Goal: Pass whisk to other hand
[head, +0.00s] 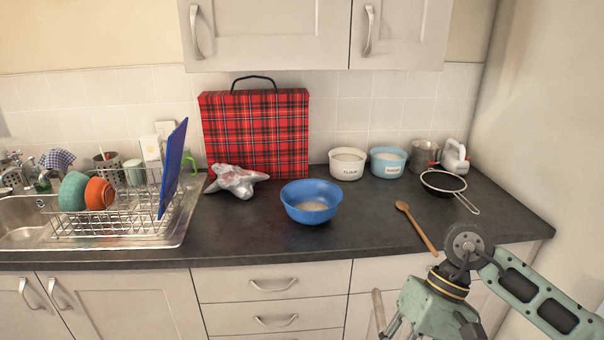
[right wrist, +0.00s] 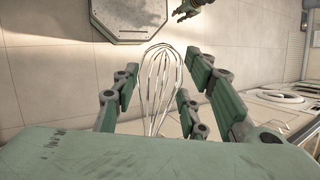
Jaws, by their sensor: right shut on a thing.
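The whisk (right wrist: 160,78) shows in the right wrist view with its wire loops pointing away from the camera, between the fingers of my right gripper (right wrist: 166,98). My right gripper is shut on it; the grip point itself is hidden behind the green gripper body. In the head view my right gripper (head: 388,326) is low at the bottom right, in front of the drawers. A pale wooden handle end (head: 378,308), likely the whisk's, sticks up beside it. What looks like my left gripper (right wrist: 188,10) shows small at the top of the right wrist view; its fingers are unclear.
The dark counter (head: 250,235) holds a blue bowl (head: 311,201), a wooden spoon (head: 416,226), a sieve (head: 444,184), flour tub (head: 347,164) and light-blue tub (head: 388,162). A dish rack (head: 110,228) stands left. Space before the drawers (head: 272,284) is mostly clear.

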